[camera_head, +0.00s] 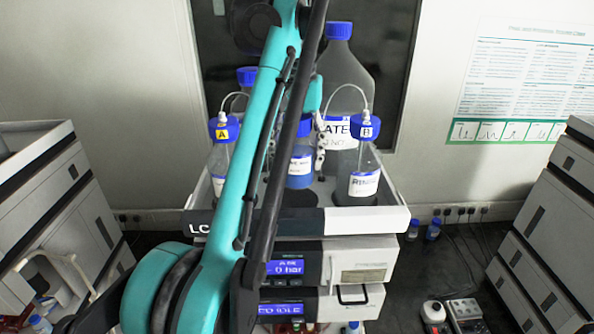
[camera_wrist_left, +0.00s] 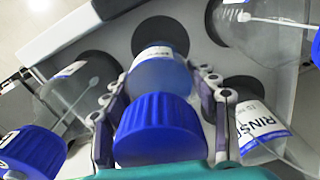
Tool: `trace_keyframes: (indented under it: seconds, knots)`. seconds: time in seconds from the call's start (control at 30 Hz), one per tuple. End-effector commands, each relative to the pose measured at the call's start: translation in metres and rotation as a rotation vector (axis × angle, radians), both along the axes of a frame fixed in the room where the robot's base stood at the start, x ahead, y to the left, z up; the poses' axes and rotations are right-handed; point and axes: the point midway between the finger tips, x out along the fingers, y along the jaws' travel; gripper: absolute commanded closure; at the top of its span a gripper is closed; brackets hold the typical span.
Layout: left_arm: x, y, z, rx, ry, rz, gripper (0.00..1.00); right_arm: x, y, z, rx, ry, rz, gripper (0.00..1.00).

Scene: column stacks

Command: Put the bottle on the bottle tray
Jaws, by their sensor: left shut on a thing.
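The bottle (camera_head: 300,175) has a blue cap, a white label and blue-tinted contents. It is over the bottle tray (camera_head: 360,222) on top of the instrument stack, partly hidden by my left arm. My left gripper (camera_head: 297,155) is shut on it, with only the right finger clear in the head view. In the left wrist view the bottle (camera_wrist_left: 160,78) is between both fingers of the gripper (camera_wrist_left: 162,95), cap toward the camera. A dark round spot (camera_wrist_left: 160,33) on the tray shows just beyond it. I cannot tell whether its base touches the tray. My right gripper is not in view.
Bottle A (camera_head: 220,160) and bottle B (camera_head: 364,175), with tubes, stand left and right on the tray. A large blue-capped bottle (camera_head: 343,75) and another blue cap (camera_head: 246,77) are behind. Separate instrument stacks (camera_head: 40,210) and (camera_head: 548,240) flank the tray.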

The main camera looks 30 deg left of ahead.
Motion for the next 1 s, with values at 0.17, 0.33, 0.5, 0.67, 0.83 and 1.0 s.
trace_keyframes:
  seconds: [0.17, 0.33, 0.5, 0.67, 0.83, 1.0]
  knots:
    - [0.0, 0.001, -0.014, 0.0, 0.001, 0.0, 0.89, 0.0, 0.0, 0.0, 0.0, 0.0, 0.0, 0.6]
    - [0.0, 0.001, -0.034, 0.0, 0.0, 0.0, 0.89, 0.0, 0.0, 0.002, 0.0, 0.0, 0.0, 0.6]
    - [0.0, 0.001, -0.041, 0.0, 0.0, 0.0, 0.89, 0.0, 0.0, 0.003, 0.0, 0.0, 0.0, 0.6]
    - [0.0, 0.001, -0.041, 0.0, 0.0, 0.0, 0.89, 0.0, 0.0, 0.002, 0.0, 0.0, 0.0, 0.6]
    - [0.0, 0.001, -0.045, 0.0, 0.001, 0.0, 0.89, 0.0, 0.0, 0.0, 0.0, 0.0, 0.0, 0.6]
    - [0.0, 0.001, -0.045, 0.0, 0.001, 0.0, 0.21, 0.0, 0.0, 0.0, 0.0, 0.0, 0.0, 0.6]
